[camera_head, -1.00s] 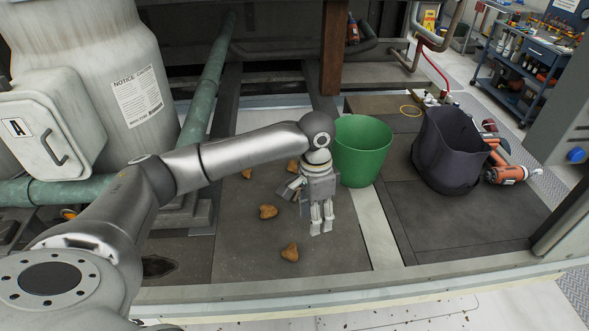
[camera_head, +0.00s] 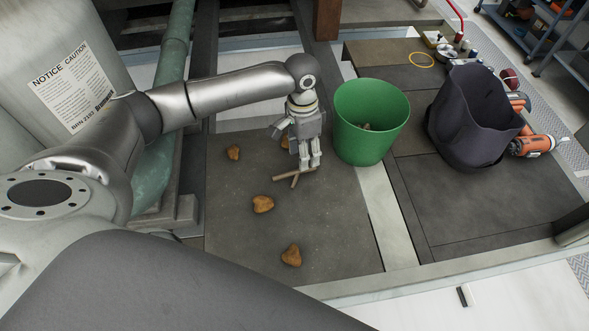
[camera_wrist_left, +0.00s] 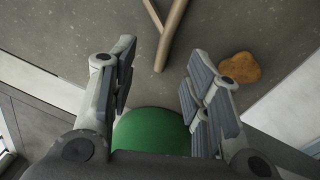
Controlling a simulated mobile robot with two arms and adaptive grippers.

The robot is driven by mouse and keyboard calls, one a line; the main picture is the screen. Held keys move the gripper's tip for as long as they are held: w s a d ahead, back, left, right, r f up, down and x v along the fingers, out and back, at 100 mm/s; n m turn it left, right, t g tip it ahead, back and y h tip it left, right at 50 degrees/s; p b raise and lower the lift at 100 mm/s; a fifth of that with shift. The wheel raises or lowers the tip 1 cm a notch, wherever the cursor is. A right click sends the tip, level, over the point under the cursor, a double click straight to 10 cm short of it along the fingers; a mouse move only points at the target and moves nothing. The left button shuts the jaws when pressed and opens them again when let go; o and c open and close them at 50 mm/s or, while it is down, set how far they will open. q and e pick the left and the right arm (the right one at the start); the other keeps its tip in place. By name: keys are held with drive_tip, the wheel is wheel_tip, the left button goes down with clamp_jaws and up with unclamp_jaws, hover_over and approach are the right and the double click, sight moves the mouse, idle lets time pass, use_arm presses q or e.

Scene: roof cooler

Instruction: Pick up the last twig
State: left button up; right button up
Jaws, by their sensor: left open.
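A light brown forked twig (camera_head: 296,177) lies on the dark floor panel, just below my left gripper (camera_head: 308,165) in the head view. In the left wrist view the twig (camera_wrist_left: 168,36) shows ahead of the fingers, toward the top edge. My left gripper (camera_wrist_left: 152,92) is open, with nothing between its fingers. The green bucket (camera_head: 370,140) stands close to the right of the gripper, with some pale pieces inside; its green also shows between the fingers in the wrist view. My right gripper is not in view.
Several brown leaf-like pieces lie on the panel, one left of the gripper (camera_head: 233,152), others nearer (camera_head: 263,204) (camera_head: 291,255). A dark fabric bin (camera_head: 470,120) stands right of the bucket, with an orange power tool (camera_head: 535,146) beside it. A yellow ring (camera_head: 421,60) lies behind.

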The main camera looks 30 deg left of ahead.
sight(296, 173)
use_arm(q)
drive_tip(key=shift+f, duration=0.65)
wheel_tip(296, 173, down, 4)
drive_tip(key=shift+s+d+f+p, duration=0.1)
drive_tip(key=shift+d+f+p, duration=0.1)
drive_tip(key=shift+p, duration=0.85)
drive_tip(key=shift+f, duration=0.2)
drive_tip(key=c, duration=0.8)
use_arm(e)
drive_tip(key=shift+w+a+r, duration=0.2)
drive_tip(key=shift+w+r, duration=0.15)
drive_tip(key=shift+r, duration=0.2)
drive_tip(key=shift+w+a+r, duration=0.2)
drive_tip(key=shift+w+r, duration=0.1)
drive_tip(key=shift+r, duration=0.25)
